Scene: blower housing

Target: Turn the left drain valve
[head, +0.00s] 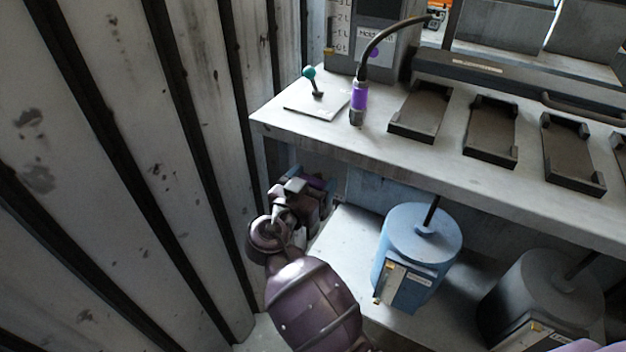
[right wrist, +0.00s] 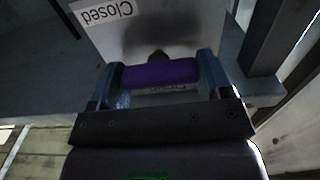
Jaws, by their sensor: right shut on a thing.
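The drain valve's purple handle (right wrist: 160,74) lies crosswise between the two blue fingers of my right gripper (right wrist: 162,88) in the right wrist view. The fingers are shut on it, one at each end. A plate behind the handle carries a "Closed" label (right wrist: 102,12); a second label is mostly hidden by the handle. In the head view my right gripper (head: 312,184) is under the left end of the bench, and its wrist hides most of the valve. My left gripper is not in view.
The bench top (head: 270,118) overhangs my right gripper. A corrugated wall (head: 190,150) stands close on the left. A blue canister (head: 420,235) and a grey canister (head: 545,295) stand to the right below the bench. A teal-knobbed lever (head: 310,74) and black trays are on top.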

